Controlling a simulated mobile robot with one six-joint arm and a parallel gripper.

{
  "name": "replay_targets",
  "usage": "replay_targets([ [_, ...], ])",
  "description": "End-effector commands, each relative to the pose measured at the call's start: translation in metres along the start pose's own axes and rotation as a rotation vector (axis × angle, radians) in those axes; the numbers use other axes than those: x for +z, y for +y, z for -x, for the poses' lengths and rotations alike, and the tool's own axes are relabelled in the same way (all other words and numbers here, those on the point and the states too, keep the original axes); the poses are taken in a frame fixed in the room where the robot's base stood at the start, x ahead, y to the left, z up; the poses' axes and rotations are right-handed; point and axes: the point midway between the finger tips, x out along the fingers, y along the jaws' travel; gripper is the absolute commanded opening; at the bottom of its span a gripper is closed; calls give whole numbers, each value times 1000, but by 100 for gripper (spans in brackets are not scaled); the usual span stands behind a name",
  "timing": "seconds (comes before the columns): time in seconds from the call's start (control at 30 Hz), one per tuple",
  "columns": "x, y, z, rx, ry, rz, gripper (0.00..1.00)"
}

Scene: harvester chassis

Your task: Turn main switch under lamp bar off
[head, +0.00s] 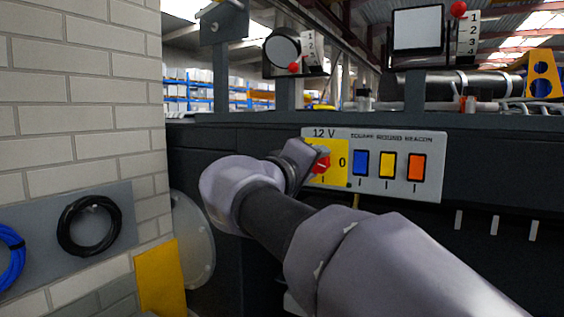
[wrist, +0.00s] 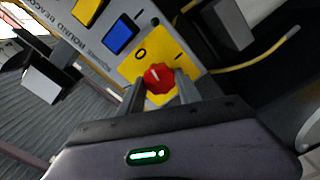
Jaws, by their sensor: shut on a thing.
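The main switch is a red rotary knob (wrist: 158,79) on a yellow plate (wrist: 140,57) marked 0 and I. In the head view the red knob (head: 321,163) sits under the "12 V" label at the left of the white switch panel (head: 433,148), partly hidden by my gripper (head: 318,162). In the wrist view my gripper (wrist: 160,88) has one finger on each side of the knob and is shut on it. A round lamp (head: 282,50) and a square lamp (head: 417,29) stand above the panel.
Blue (head: 361,163), yellow (head: 387,165) and orange (head: 416,167) rocker switches sit right of the knob. A brick wall (head: 80,90) with hung cables stands at left. A yellow cable (wrist: 262,60) runs near the plate.

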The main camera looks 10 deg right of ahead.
Motion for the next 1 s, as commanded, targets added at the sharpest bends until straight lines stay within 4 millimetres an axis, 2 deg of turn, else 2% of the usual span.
replay_targets([
  [0.4, 0, 0, 0, 0, 0, 220, 0],
  [1.0, 0, -1, 0, 0, 1, 273, 0],
])
